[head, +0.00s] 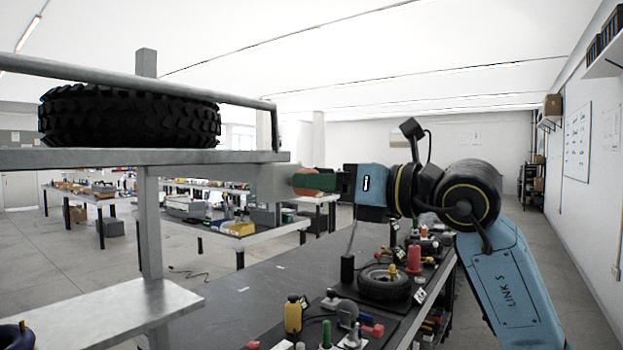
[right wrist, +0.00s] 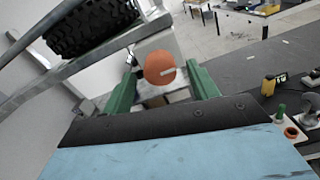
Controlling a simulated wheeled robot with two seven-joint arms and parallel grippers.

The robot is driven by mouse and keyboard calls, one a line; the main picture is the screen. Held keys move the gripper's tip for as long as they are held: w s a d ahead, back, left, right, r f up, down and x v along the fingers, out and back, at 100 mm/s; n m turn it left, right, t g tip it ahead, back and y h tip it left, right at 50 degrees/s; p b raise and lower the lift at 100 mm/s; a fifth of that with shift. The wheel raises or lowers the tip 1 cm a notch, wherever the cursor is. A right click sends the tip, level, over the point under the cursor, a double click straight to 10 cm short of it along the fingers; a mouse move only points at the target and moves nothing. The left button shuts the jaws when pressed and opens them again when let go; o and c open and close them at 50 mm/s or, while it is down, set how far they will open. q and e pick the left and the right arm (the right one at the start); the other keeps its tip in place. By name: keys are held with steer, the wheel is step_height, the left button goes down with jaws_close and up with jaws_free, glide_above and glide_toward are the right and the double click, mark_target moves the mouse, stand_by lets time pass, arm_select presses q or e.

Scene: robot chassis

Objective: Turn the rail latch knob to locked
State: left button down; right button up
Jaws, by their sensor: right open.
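The latch knob (right wrist: 160,68) is round and orange with a short white mark that lies close to level in the right wrist view. It is mounted on a grey block (head: 268,183) at the right end of the rail shelf, where the knob (head: 305,180) also shows in the head view. My right gripper (right wrist: 161,72) is open, its green fingers on either side of the knob with small gaps visible. In the head view the right gripper (head: 320,182) points left at the knob and partly hides it. My left gripper is not in view. No locked or unlocked label is readable.
A black tyre (head: 130,115) lies on the shelf (head: 100,159) behind a metal rail (head: 200,93). Below, a dark bench (head: 240,290) holds a small wheel (head: 384,283), a yellow bottle (head: 292,316) and several tools. A grey ledge (head: 110,312) sits lower left.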

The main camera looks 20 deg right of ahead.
steer(key=shift+x, duration=1)
steer(key=shift+w+a, duration=0.15)
steer(key=shift+w, duration=0.1)
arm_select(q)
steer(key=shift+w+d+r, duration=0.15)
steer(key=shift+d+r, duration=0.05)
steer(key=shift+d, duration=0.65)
arm_select(e)
steer(key=c, duration=1)
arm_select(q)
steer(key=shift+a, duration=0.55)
